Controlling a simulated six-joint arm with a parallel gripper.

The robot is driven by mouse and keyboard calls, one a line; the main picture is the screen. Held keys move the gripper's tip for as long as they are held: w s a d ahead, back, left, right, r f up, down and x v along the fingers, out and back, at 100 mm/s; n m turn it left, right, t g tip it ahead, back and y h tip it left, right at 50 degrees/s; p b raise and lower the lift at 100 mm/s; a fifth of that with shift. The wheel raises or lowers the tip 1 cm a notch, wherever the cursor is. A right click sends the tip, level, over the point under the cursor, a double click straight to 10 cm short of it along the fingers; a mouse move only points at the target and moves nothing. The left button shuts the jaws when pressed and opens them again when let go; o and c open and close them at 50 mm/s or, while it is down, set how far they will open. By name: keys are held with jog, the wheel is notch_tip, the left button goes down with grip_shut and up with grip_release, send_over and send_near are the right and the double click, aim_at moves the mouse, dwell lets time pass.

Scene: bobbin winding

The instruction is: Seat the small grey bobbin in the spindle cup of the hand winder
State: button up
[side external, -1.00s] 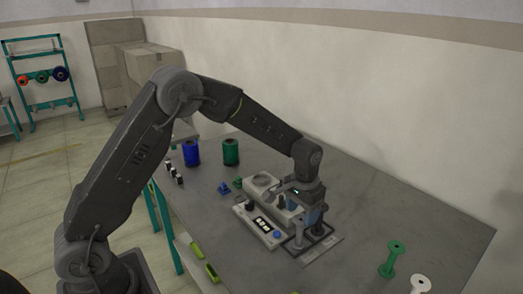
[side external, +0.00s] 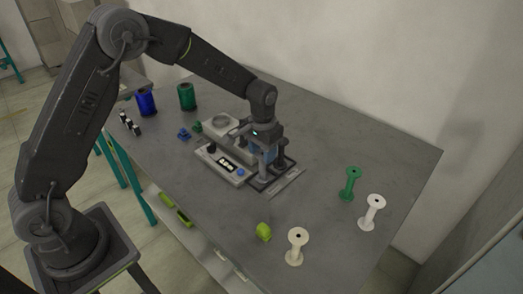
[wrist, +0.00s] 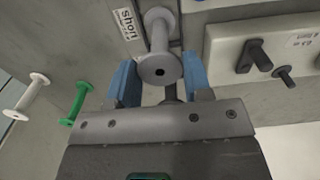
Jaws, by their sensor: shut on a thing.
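The small grey bobbin (wrist: 160,68) is between my gripper's blue fingers in the wrist view, with one round flange facing the camera. My gripper (side external: 264,156) is shut on it. In the side view the bobbin is largely hidden by the fingers. The gripper points down over a black-framed stand (side external: 279,186) at the right end of the hand winder (side external: 220,168). A "short" label (wrist: 128,23) lies beside the bobbin in the wrist view. A round recess (side external: 222,123) shows on top of the winder's back block; I cannot tell whether it is the spindle cup.
A green spool (side external: 350,184), white spool (side external: 372,211) and cream spool (side external: 296,246) stand to the right and front, with a lime object (side external: 264,231). Blue (side external: 146,103) and green (side external: 187,96) thread spools stand behind left.

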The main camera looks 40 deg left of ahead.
jog(key=shift+r, duration=2.3)
notch_tip(320, 180, up, 12)
jog(key=w+a+n, duration=0.3)
jog(key=a, duration=1.1)
jog(key=w+a+n, duration=0.3)
jog(key=w+a, duration=0.1)
jog(key=a, duration=0.9)
notch_tip(320, 180, down, 10)
jog(key=shift+s+f, duration=0.15)
jog(key=shift+f, duration=0.65)
jog(key=shift+f, duration=0.25)
